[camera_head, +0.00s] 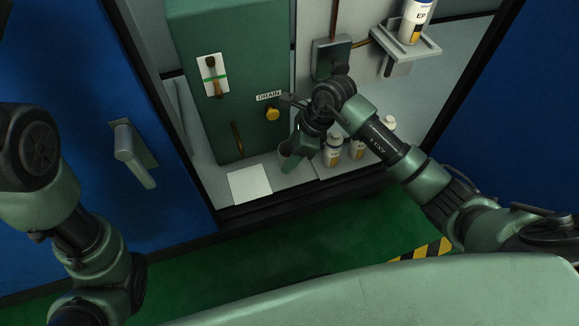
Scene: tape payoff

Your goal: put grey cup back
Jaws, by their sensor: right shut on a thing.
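A grey cup (287,160), small and partly hidden by my right gripper, is at the front of the cabinet floor, below the drain label and right of a white square pad (250,185). My right gripper (297,146) is shut on the cup. The cup looks slightly tilted. I cannot tell whether its bottom touches the cabinet floor. My left arm stands at the left edge of the view; its gripper is not in view.
A green unit (230,60) with a yellow knob (272,114) stands behind the cup. White bottles (333,150) stand close right of the gripper. Another bottle (415,22) sits in a wall holder (398,68). A blue door (60,200) is at left.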

